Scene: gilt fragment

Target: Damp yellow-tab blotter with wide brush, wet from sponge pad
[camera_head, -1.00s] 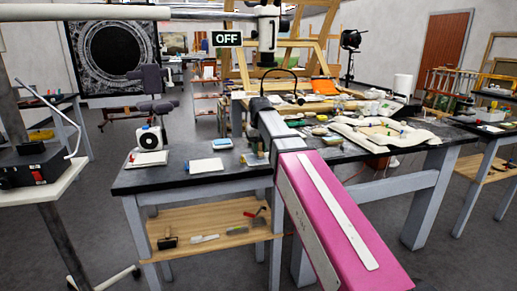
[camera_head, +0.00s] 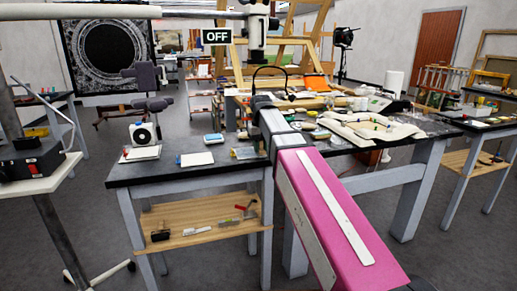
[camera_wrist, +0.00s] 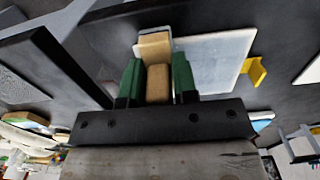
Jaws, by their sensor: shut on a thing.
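In the wrist view my gripper (camera_wrist: 157,68) has its two green fingers closed on the tan wooden handle of a brush (camera_wrist: 158,85). The brush's far end lies over or close to a pale sheet; I cannot tell whether it touches. That sheet, the blotter (camera_wrist: 215,62), has a yellow tab (camera_wrist: 255,71) on its right side. My arm hides the gripper there.
Another white card with a red tab (camera_head: 140,153) lies at the left of the dark bench (camera_head: 165,178), before a round white device (camera_head: 142,134). Tools lie on the wooden shelf below (camera_head: 205,222). Cluttered items and a white cushion (camera_head: 372,129) fill the right.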

